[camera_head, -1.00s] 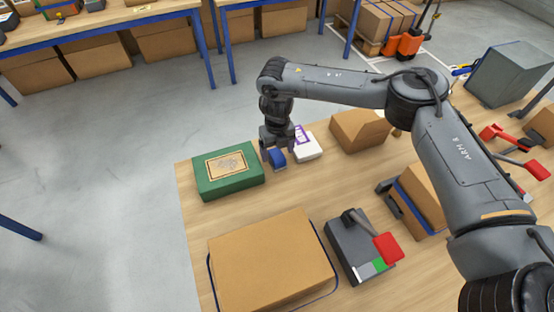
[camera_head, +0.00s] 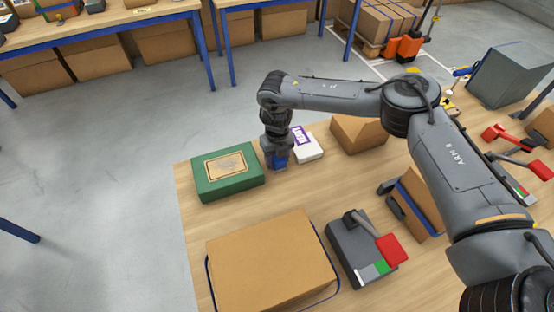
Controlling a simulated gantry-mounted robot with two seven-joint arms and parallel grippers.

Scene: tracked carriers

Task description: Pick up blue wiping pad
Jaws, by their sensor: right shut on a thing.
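The blue wiping pad (camera_head: 280,162) is at the tip of my right gripper (camera_head: 276,158), near the far left part of the wooden table. Only a small blue patch of it shows; the gripper hides the rest. My right gripper points down and is shut on the pad. I cannot tell whether the pad touches the table. My left gripper does not show.
A green box (camera_head: 228,190) stands just left of the gripper, and a white-and-purple box (camera_head: 308,150) just right of it. A large cardboard box (camera_head: 270,262) and a grey device with a red handle (camera_head: 352,245) are nearer. A cardboard box (camera_head: 357,133) stands right.

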